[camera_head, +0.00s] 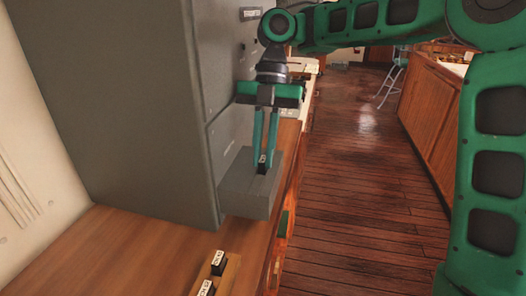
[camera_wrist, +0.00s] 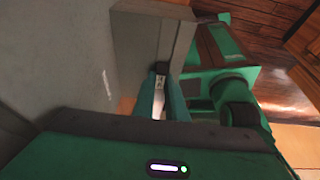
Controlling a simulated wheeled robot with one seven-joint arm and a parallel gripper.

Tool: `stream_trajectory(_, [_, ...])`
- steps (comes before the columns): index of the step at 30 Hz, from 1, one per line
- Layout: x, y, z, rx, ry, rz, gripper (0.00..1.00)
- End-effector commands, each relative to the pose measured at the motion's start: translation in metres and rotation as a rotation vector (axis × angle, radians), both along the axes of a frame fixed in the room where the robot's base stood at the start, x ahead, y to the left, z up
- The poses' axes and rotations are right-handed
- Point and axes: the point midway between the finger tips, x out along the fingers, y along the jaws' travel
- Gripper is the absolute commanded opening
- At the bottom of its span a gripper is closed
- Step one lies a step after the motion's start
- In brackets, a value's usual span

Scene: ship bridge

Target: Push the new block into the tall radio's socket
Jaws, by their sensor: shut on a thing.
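My gripper (camera_head: 265,158) points down with its two teal fingers shut on a small black block with a white label (camera_head: 262,166). The block is at the top of a grey box (camera_head: 247,200) that juts from the side of the tall grey cabinet (camera_head: 130,100), which may be the tall radio. In the wrist view the block (camera_wrist: 161,70) shows between the fingertips (camera_wrist: 170,95), against the grey box (camera_wrist: 138,45). I cannot tell whether it is in a socket or only above or in front of the box; no socket opening is clearly visible.
Two more black blocks with white labels, one (camera_head: 218,262) behind the other (camera_head: 206,288), stand in a wooden holder (camera_head: 231,272) on the wooden counter (camera_head: 130,250). The plank floor (camera_head: 360,180) to the right is clear, with a wooden cabinet (camera_head: 440,110) beyond.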

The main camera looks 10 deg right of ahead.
Motion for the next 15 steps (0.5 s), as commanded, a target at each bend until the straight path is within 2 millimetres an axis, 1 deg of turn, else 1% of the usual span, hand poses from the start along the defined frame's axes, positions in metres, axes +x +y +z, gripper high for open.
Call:
stream_trajectory(12, [0.0000,0.0000,-0.0014,0.000,0.001,0.000,0.00])
stream_trajectory(13, [0.0001,0.0000,-0.0014,0.000,0.001,0.000,0.16])
stream_trajectory(14, [0.0000,0.0000,-0.0015,0.000,0.001,0.000,0.23])
stream_trajectory(15, [0.0000,0.0000,-0.0015,0.000,0.001,0.000,0.33])
